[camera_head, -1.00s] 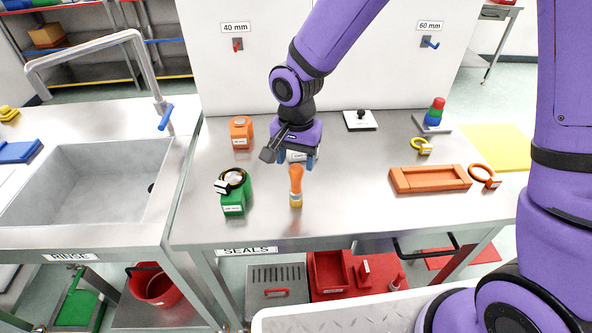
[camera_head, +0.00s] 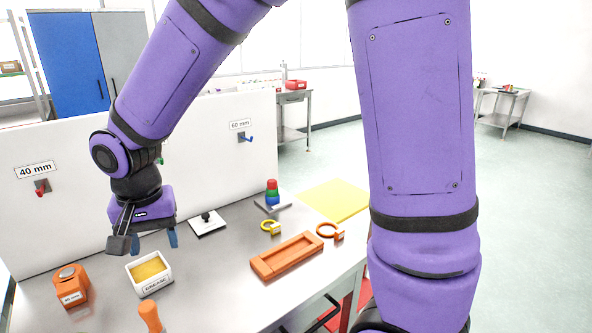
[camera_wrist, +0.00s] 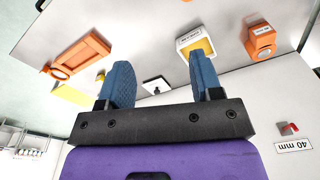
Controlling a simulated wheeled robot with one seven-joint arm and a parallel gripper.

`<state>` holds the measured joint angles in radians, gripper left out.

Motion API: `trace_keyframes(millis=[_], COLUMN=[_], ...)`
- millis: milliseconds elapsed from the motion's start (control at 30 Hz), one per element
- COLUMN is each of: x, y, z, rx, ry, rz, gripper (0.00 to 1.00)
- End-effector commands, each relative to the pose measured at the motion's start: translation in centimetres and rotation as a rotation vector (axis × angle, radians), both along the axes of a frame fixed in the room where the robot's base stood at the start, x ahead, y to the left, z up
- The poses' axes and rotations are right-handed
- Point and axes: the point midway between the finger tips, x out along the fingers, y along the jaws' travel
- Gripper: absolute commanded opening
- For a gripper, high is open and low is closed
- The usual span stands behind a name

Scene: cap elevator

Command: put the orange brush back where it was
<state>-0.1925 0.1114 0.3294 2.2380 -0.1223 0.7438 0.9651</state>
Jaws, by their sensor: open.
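The orange brush (camera_head: 150,316) stands upright on the steel table at the bottom edge of the head view, in front of the grease box. Only its orange handle shows there; its lower part is cut off by the frame. My gripper (camera_head: 153,241) is open and empty, raised above and behind the white grease box (camera_head: 137,279). In the wrist view my gripper (camera_wrist: 163,82) has its two blue fingers wide apart with nothing between them. The grease box with yellow filling also shows in the wrist view (camera_wrist: 183,42), beyond the right finger.
An orange block (camera_head: 70,286) stands left of the grease box. A black-knobbed white plate (camera_head: 207,223), an orange tray (camera_head: 287,256), a yellow ring (camera_head: 268,227), an orange ring (camera_head: 327,231) and a stacked cone (camera_head: 272,192) lie to the right. A white panel (camera_head: 75,150) rises behind.

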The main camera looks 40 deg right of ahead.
Motion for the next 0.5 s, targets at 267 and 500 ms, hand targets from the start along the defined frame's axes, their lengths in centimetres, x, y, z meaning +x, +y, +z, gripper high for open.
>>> trace_keyframes(millis=[267,500], x=[-3.6,-8.4], y=[-7.9,-13.5], z=[7.2,11.4], rx=[-0.030,-0.052], ry=[-0.129,-0.225], rz=[0.098,0.184], gripper=[0.59,0.59])
